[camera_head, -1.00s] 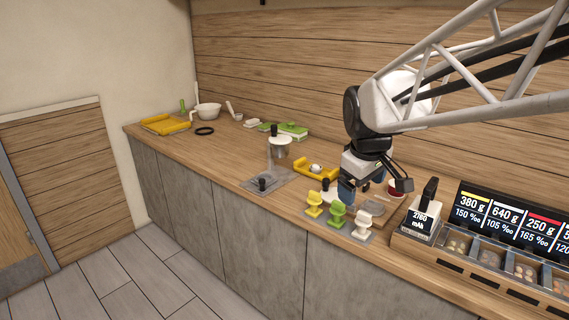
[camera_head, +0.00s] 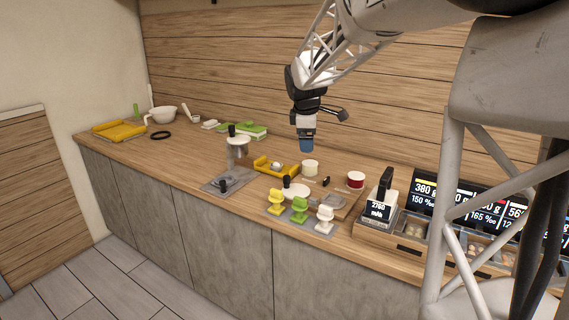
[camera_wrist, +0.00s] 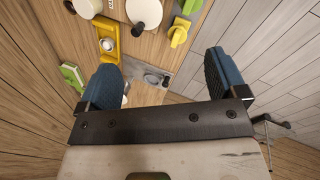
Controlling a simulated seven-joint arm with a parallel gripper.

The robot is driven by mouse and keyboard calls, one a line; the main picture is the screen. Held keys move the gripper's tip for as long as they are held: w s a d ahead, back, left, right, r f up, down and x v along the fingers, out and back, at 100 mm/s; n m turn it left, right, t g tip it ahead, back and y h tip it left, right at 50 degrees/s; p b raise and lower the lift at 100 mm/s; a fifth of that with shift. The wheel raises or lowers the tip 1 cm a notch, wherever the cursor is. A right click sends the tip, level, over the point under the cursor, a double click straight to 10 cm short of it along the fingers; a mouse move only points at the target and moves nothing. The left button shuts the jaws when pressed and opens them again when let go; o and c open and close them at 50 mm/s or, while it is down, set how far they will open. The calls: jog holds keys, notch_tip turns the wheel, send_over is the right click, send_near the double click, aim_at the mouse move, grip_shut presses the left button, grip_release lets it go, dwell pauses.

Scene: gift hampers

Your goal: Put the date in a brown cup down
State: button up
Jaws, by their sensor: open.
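My gripper (camera_head: 306,146) is open and hangs in the air above the counter, in front of the wood wall. In the wrist view its blue fingers (camera_wrist: 165,78) are wide apart with nothing between them; the counter and floor show beyond. I cannot make out a date or a brown cup for certain in either view. A small dark item (camera_head: 326,182) on the wooden board is too small to identify. A yellow tray (camera_head: 262,163) holding a small pale round item (camera_head: 276,166) lies below and left of my gripper; the tray also shows in the wrist view (camera_wrist: 110,60).
A white cup (camera_head: 310,168) and a red-and-white cup (camera_head: 356,180) stand near the board (camera_head: 345,205). Yellow, green and white stands (camera_head: 299,211) line the front edge. A scale (camera_head: 378,208) and ingredient bins (camera_head: 411,230) are at right. A grey plate with a metal stand (camera_head: 229,181) is left.

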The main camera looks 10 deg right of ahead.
jog(key=w+d+f+n, duration=0.3)
jog(key=w, duration=0.7)
jog(key=w+d+f+n, duration=0.3)
jog(key=w+f, duration=0.1)
jog(key=w, duration=0.6)
jog(key=n+h, duration=0.2)
jog(key=n, duration=0.5)
send_near(310, 159)
jog(key=f, duration=0.1)
jog(key=shift+s+d+f, duration=0.15)
jog(key=shift+s+d, duration=0.15)
jog(key=shift+d, duration=0.2)
jog(key=shift+y, duration=0.3)
jog(key=shift+x, duration=1.25)
jog(key=shift+w, duration=0.1)
jog(key=shift+x, duration=2.6)
jog(key=c, duration=1.1)
